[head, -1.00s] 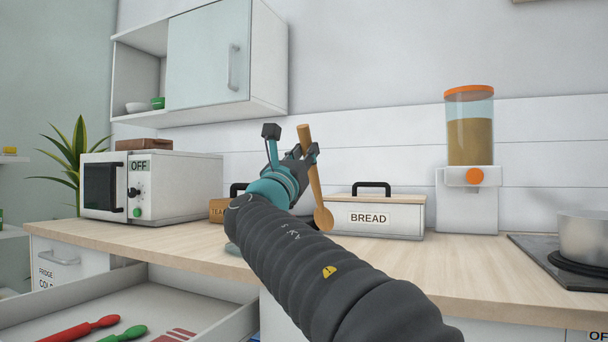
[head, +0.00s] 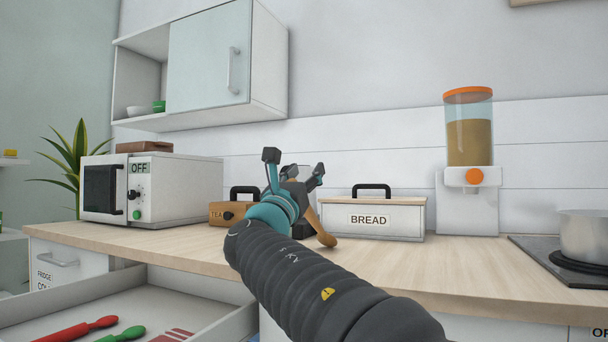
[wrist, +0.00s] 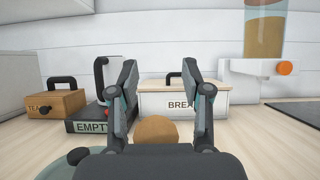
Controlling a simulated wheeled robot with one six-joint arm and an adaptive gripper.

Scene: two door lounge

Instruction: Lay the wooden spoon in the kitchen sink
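My gripper (head: 306,172) is over the middle of the counter, in front of the bread box. In the wrist view its two fingers (wrist: 160,68) stand wide apart, open. The wooden spoon (head: 320,228) is mostly hidden behind my wrist; one rounded end slants down to the right below the fingers. In the wrist view a round wooden part of the spoon (wrist: 157,130) shows low between the fingers, in front of the palm. Neither finger pad is seen closed on it. I cannot tell whether it rests on the counter. The kitchen sink is not in view.
The bread box (head: 370,217) stands behind, with the TEA box (head: 228,212) and a dark item labelled EMPTY (wrist: 92,127) to its left. A microwave (head: 160,188) is at left, a dispenser (head: 467,205) and pot (head: 585,237) at right. An open drawer (head: 190,326) juts out below.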

